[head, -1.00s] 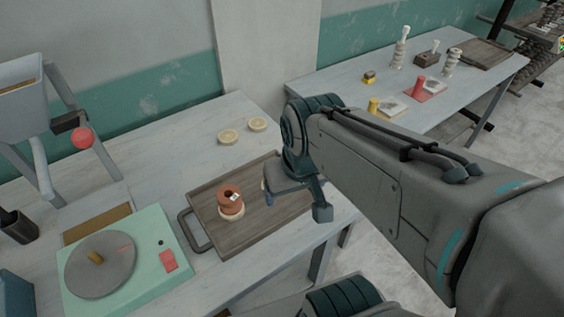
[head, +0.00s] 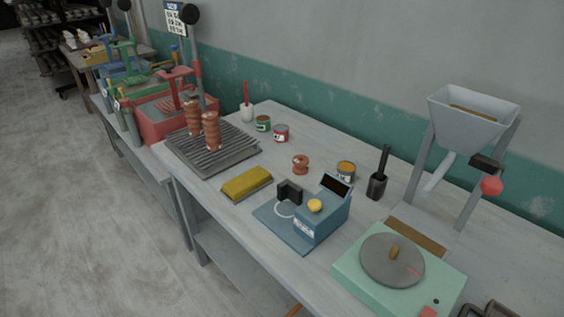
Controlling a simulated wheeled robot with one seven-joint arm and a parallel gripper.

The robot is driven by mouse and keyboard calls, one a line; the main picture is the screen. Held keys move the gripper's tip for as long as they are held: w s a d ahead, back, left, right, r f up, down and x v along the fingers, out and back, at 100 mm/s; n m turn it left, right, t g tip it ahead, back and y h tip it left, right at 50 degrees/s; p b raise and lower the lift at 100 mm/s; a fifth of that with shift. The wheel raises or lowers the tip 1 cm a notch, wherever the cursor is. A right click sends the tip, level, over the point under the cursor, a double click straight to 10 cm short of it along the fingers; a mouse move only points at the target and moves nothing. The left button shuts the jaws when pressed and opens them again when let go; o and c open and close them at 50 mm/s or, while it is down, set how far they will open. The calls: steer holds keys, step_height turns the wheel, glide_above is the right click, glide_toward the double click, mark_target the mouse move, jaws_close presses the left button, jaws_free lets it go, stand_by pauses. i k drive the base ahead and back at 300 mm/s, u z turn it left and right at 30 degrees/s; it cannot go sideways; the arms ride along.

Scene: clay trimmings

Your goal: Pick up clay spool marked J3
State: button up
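A single terracotta clay spool (head: 300,163) stands on the grey table between the cans and the blue device. Two upright stacks of similar clay pieces, a left stack (head: 193,118) and a right stack (head: 211,130), stand on the ribbed grey rack (head: 232,153). I cannot read a J3 mark on any of these pieces. My gripper and arm are not in view.
A yellow block (head: 246,183), a blue device (head: 318,218), a green turntable base (head: 352,268), a hopper stand (head: 473,118) and a dark cup (head: 377,187) crowd the table (head: 200,190). Several cans stand behind. Open floor (head: 90,190) lies at left.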

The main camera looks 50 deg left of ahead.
mark_target(301, 161)
steer(key=u, duration=2.9)
steer(key=i, duration=2.5)
steer(key=z, duration=2.9)
